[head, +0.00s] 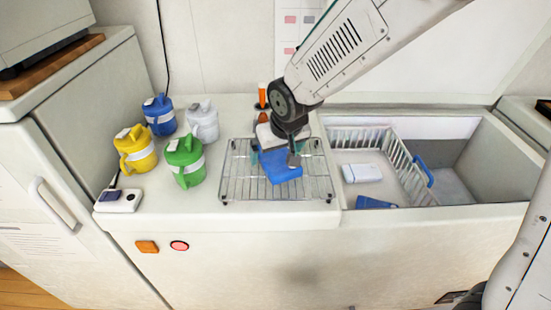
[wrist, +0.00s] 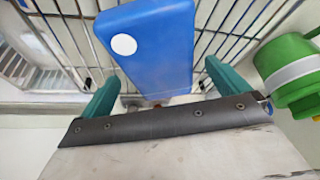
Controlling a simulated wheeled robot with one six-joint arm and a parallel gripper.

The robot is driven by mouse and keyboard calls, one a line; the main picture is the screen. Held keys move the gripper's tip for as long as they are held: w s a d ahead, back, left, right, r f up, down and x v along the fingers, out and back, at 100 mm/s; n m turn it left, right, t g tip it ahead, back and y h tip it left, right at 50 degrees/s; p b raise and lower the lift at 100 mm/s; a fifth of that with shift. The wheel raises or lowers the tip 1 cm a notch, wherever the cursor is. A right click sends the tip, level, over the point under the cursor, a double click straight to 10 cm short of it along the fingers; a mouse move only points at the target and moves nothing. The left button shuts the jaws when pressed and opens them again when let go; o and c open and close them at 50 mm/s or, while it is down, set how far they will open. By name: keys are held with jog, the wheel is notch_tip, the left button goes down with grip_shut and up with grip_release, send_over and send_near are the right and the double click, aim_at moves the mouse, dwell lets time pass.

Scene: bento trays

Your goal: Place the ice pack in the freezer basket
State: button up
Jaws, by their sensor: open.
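The blue ice pack (head: 282,168) is on the wire rack (head: 232,190) on the white counter. In the wrist view the ice pack (wrist: 150,45) has a white round spot and lies between the two teal fingers. My gripper (head: 276,153) is open at the pack; the wrist view shows my gripper (wrist: 161,72) with gaps between the pack and both fingers. The freezer basket (head: 397,152) is a white wire basket inside the open chest to the right of the rack. My gripper hides part of the pack in the head view.
A white block (head: 362,173) and a dark blue item (head: 376,202) lie in the chest's basket area. Blue, white, yellow and green jugs (head: 186,165) stand left of the rack. A small white device (head: 118,201) sits at the counter's left end.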

jog(key=shift+w+f, duration=0.2)
jog(key=shift+f, duration=0.2)
jog(key=shift+c, duration=0.3)
jog(key=c, duration=1.3)
jog(key=shift+o, duration=0.2)
jog(key=shift+r, duration=0.1)
